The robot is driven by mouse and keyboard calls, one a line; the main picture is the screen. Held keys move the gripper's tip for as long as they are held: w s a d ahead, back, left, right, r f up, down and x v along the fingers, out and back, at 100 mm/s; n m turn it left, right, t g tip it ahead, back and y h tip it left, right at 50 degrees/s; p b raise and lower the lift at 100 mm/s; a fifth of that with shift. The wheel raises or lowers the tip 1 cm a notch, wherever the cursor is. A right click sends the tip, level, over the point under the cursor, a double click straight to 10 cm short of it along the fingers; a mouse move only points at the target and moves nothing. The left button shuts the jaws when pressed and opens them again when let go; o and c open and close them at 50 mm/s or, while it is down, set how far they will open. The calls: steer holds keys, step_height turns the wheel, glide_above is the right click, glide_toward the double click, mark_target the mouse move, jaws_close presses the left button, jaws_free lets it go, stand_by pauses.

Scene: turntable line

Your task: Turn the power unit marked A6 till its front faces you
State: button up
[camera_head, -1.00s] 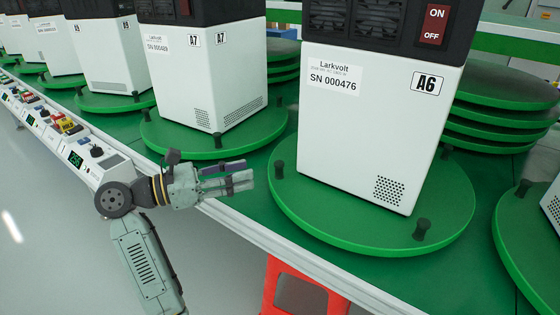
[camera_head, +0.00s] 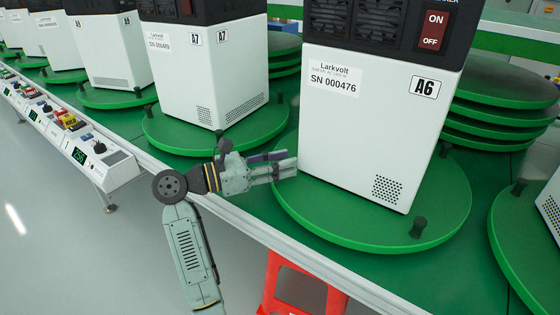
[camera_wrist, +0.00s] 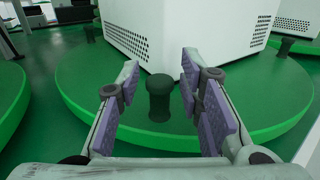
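The white power unit marked A6 (camera_head: 380,130) has a black top with a red ON/OFF switch (camera_head: 432,30). The face with the switch, Larkvolt label and A6 mark shows broadly to my head camera. It stands on a round green turntable (camera_head: 340,225). My gripper (camera_head: 292,163) is at the turntable's left rim. In the wrist view its fingers are open (camera_wrist: 160,66), with a black peg (camera_wrist: 159,98) between them and a visible gap on each side. This peg is hidden by my gripper in the head view.
The unit marked A7 (camera_head: 205,75) stands on its own turntable (camera_head: 180,140) to the left. Stacked green discs (camera_head: 505,95) stand behind right, and another turntable (camera_head: 515,240) is at the right edge. A red stand (camera_head: 305,270) is below the bench edge.

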jaws_close()
stand_by(0.6)
